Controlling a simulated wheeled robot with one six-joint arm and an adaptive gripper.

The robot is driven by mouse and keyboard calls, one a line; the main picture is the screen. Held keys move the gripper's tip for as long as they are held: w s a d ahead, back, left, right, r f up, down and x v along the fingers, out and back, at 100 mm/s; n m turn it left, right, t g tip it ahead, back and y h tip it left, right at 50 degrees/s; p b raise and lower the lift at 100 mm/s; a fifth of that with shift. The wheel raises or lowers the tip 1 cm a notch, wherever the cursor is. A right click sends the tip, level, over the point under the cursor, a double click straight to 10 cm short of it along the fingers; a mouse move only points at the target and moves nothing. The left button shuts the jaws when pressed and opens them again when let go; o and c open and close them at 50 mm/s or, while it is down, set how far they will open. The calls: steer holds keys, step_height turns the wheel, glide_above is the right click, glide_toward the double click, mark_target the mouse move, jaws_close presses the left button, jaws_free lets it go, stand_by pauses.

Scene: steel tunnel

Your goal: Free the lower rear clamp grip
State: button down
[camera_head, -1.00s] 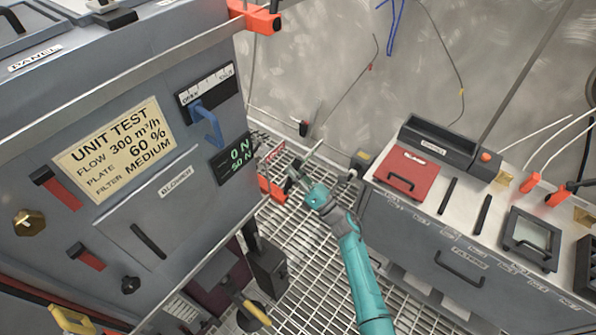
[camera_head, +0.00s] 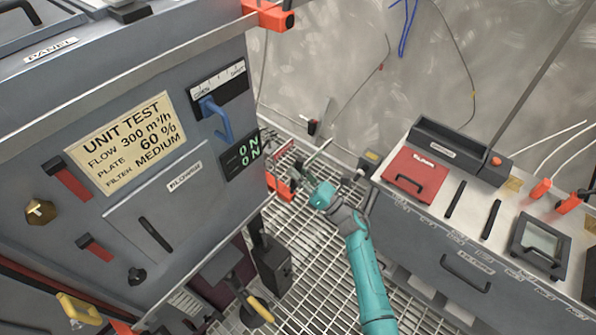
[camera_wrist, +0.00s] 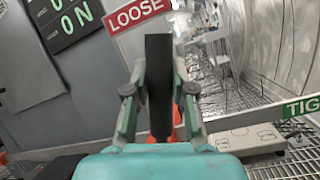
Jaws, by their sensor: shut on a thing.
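The lower rear clamp (camera_head: 281,187) shows as a small orange piece by the rear lower edge of the grey unit in the head view. In the wrist view its grip (camera_wrist: 159,85) is a dark upright bar between my fingers. My gripper (camera_wrist: 159,98) is shut on this bar; it also shows in the head view (camera_head: 304,177), small and partly merged with the clamp. An orange part (camera_wrist: 178,118) shows behind the bar. A red LOOSE sign (camera_wrist: 140,22) is at the left and a green TIGHT sign (camera_wrist: 303,106), cut by the frame edge, at the right.
Another orange clamp (camera_head: 270,15) is at the unit's top.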

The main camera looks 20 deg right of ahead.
steer(key=c, duration=0.9)
jaws_free()
steer(key=shift+a, duration=0.1)
steer(key=shift+c, duration=0.2)
steer(key=shift+s+f, duration=0.1)
steer(key=v, duration=1.2)
steer(key=s+a+m+t+h, duration=0.3)
steer(key=s+m+h, duration=0.8)
steer(key=s+m, duration=1)
steer(key=s+r+m+g+h, duration=0.1)
steer(key=s+r+m+g, duration=0.2)
steer(key=s+m, duration=0.6)
steer(key=s+r+m+g+h, duration=0.2)
steer(key=s+r+m+g, duration=0.1)
steer(key=s+r+m, duration=0.4)
steer(key=s+m, duration=0.2)
steer(key=s, duration=0.2)
steer(key=shift+s+d+m, duration=0.3)
steer(key=shift+s+d, duration=0.05)
steer(key=shift+d, duration=0.05)
